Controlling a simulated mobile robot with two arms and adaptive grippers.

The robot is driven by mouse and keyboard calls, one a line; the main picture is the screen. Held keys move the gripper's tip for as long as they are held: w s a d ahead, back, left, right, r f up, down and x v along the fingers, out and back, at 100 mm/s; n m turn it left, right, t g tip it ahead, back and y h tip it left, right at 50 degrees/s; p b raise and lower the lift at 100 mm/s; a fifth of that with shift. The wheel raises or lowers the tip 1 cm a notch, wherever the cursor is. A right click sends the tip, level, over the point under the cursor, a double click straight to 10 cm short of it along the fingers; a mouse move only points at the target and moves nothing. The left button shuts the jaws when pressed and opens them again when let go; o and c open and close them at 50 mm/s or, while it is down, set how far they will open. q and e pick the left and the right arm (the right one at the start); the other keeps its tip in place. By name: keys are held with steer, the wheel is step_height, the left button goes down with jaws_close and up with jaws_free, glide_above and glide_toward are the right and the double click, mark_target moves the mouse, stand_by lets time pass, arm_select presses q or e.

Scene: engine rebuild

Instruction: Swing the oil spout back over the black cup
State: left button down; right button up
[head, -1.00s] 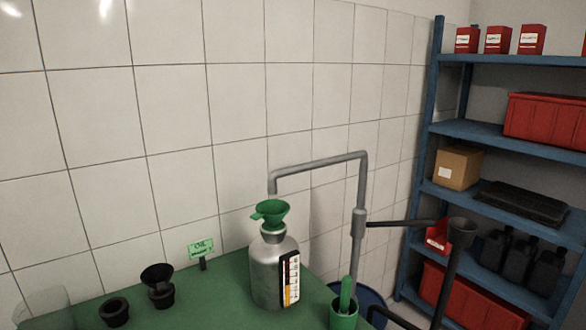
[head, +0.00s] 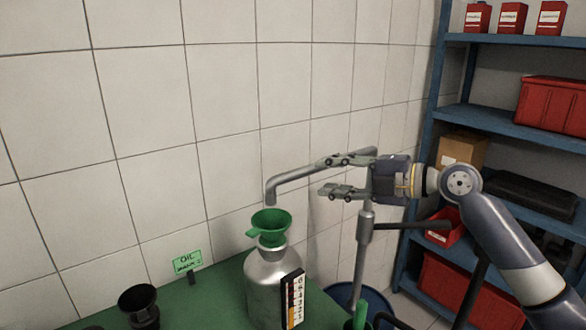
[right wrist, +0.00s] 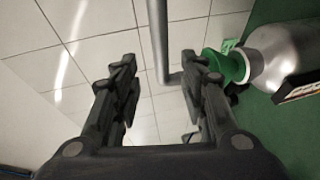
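The grey oil spout (head: 292,182) is a bent pipe on an upright post (head: 361,252). Its down-turned tip hangs just above the green funnel (head: 270,226) in the neck of a silver bottle (head: 262,282). My right gripper (head: 325,177) is open at the spout's horizontal arm. In the right wrist view the spout (right wrist: 159,38) lies between the spread fingers, with gaps on both sides. A black flared cup (head: 139,302) stands on the green table at lower left. Another dark cup, on the stand's side arm at right, is now hidden by my right arm. My left gripper is out of view.
A small green OIL sign (head: 187,262) stands behind the table's objects. A scale card (head: 292,298) is on the bottle. The tiled wall is close behind the spout. A blue shelf (head: 480,122) with red bins stands at right, behind my arm.

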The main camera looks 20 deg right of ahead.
mark_target(300, 174)
steer(key=w+a+p, duration=0.1)
steer(key=w+a, duration=0.1)
steer(key=shift+a+r+p, duration=0.1)
steer(key=shift+a+p, duration=0.2)
steer(key=shift+p, duration=0.05)
steer(key=shift+p+x, duration=0.4)
steer(key=shift+x, duration=0.65)
steer(key=shift+w+a+f+p, duration=0.25)
steer(key=shift+w+a+f, duration=0.1)
steer(key=shift+w, duration=0.2)
steer(key=shift+w+a+f+p, duration=0.25)
steer(key=shift+w+a, duration=0.1)
steer(key=shift+w, duration=0.25)
steer(key=shift+w+a+f, duration=0.2)
steer(key=shift+w+a, duration=0.15)
steer(key=shift+a, duration=0.05)
steer(key=c, duration=0.7)
jaws_close()
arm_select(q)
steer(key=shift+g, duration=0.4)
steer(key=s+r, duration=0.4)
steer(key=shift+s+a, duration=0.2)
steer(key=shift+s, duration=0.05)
